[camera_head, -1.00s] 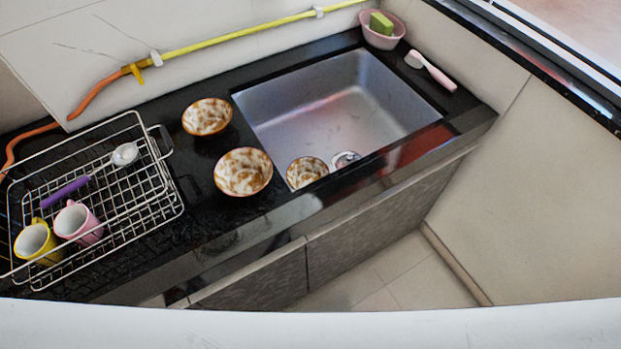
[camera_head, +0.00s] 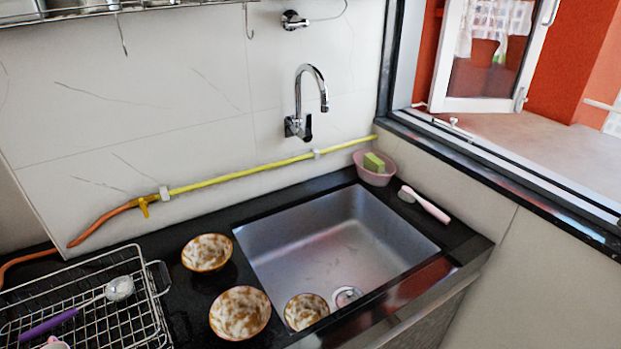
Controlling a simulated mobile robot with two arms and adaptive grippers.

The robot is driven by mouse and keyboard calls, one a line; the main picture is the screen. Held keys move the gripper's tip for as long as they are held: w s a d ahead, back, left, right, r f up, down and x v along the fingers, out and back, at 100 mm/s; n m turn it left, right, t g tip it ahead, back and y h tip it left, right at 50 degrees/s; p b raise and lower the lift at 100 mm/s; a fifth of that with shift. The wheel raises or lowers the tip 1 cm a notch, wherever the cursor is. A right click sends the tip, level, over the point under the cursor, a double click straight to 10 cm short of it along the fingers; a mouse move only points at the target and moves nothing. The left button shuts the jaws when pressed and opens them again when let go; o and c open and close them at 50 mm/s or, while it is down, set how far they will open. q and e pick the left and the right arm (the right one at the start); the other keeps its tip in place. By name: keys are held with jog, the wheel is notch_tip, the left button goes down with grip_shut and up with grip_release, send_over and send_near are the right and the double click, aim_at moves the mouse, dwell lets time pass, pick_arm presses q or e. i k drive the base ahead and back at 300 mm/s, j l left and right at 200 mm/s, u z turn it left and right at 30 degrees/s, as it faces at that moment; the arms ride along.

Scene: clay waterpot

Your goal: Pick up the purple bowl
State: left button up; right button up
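No plainly purple bowl shows. A pinkish bowl (camera_head: 375,177) stands on the black counter at the back right corner of the sink, with a green and yellow sponge (camera_head: 374,162) in it. Two brown-and-white patterned bowls, one farther back (camera_head: 207,252) and one nearer (camera_head: 240,312), stand on the counter left of the sink. A third patterned bowl (camera_head: 306,311) is at the sink's near left corner, seemingly inside it. Neither of my grippers is in view.
The metal sink (camera_head: 330,240) is otherwise mostly clear. A wire dish rack (camera_head: 150,312) with a purple-handled utensil (camera_head: 48,326) is at the left. A pink-handled brush (camera_head: 428,205) lies right of the pinkish bowl. A faucet (camera_head: 297,127) juts from the wall above.

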aim_at(303, 310)
jog(key=i+l, duration=0.25)
jog(key=l, duration=0.15)
jog(key=i+l, duration=0.2)
jog(key=l, duration=0.15)
jog(key=i+l, duration=0.25)
jog(key=l, duration=0.15)
jog(key=i+l+u, duration=0.1)
jog(key=u, duration=0.3)
jog(key=l+u, duration=0.25)
jog(key=u, duration=0.15)
jog(key=l+u, duration=0.2)
jog(key=u, duration=0.2)
jog(key=i+l, duration=0.05)
